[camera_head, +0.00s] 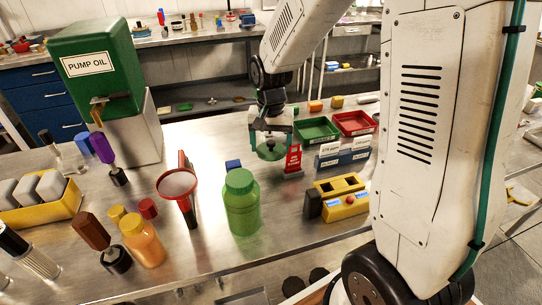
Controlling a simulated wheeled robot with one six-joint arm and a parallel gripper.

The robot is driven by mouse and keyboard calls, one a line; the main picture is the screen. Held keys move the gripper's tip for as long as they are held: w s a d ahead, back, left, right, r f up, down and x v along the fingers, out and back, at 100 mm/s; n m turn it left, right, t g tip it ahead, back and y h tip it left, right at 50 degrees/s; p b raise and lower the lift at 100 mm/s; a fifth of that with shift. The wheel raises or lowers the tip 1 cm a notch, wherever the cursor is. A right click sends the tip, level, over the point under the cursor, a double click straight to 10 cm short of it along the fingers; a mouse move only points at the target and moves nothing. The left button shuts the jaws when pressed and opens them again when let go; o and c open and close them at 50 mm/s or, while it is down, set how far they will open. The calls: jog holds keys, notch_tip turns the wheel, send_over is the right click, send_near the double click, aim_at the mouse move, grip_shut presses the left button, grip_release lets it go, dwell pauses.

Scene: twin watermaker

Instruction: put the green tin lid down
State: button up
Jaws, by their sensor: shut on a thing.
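My gripper (270,142) points down over the middle of the metal bench and is shut on the green tin lid (271,152). The lid is a round green disc, seen at a slant between the fingers. It appears to be above the bench top, but the exact gap cannot be told. The upper part of the lid is partly hidden by the gripper.
A green bottle (241,205) and a red-rimmed funnel (177,184) stand in front. Bare bench (215,135) lies left of my gripper.

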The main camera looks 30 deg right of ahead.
aim_at(271, 151)
jog(key=shift+f, duration=2.35)
jog(key=o, duration=1)
jog(key=shift+f, duration=0.1)
